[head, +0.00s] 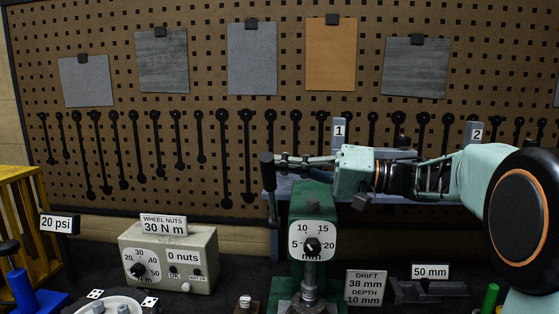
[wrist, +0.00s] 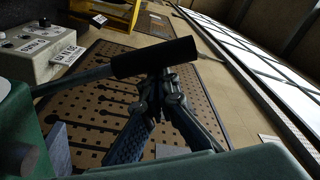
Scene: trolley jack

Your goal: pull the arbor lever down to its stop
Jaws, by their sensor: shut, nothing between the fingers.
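The arbor lever has a black grip (head: 267,170) that stands upright at the left of the green arbor press (head: 312,204), with a thin rod below it. My gripper (head: 283,161) reaches in from the right, its shut fingers pointing left at the upper part of the grip. In the wrist view the black grip (wrist: 153,58) lies across the tips of my gripper (wrist: 164,76), and its rod runs left and down. The fingers hold nothing. I cannot tell whether the fingertips touch the grip. The lever's pivot is hidden.
A grey wheel-nut box (head: 170,258) stands left of the press. A blue-handled jack (head: 25,290) and yellow frame (head: 25,220) are at far left. A pegboard (head: 120,130) rises behind. Drift sign (head: 366,288) and 50 mm sign (head: 430,271) stand at right.

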